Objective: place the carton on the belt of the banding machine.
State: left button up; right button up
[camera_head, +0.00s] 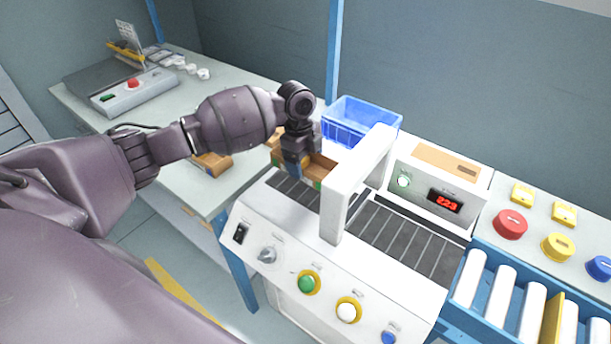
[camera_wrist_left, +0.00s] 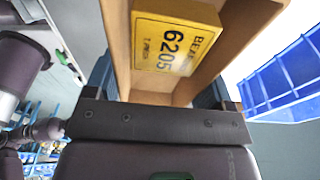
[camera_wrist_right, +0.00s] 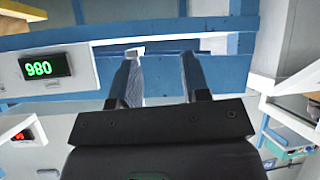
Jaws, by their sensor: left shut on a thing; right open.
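My left gripper (camera_head: 298,172) is shut on an open brown carton (camera_head: 322,168) at the left part of the belt, beside the arch. In the left wrist view the carton (camera_wrist_left: 188,86) sits between the fingers and holds a yellow box marked 6205 (camera_wrist_left: 175,40). I cannot tell whether its base touches the belt. The banding machine (camera_head: 265,225) has a dark belt (camera_head: 410,236) running under a white arch (camera_head: 345,200). My right gripper (camera_wrist_right: 163,78) is open and empty in its wrist view; it is outside the head view.
A blue bin (camera_head: 362,118) stands behind the machine. A brown carton (camera_head: 212,163) lies on the left bench (camera_head: 165,150). White rollers (camera_head: 500,290) adjoin the machine at right. The belt right of the arch is clear. A green 980 display (camera_wrist_right: 48,66) shows in the right wrist view.

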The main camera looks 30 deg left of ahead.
pick_arm(q)
jog(key=shift+f, duration=0.8)
notch_tip(320, 180, down, 3)
jog(key=shift+f+b, duration=0.15)
jog(key=shift+b, duration=0.15)
jog(key=shift+f, duration=0.25)
jog(key=shift+r, duration=0.1)
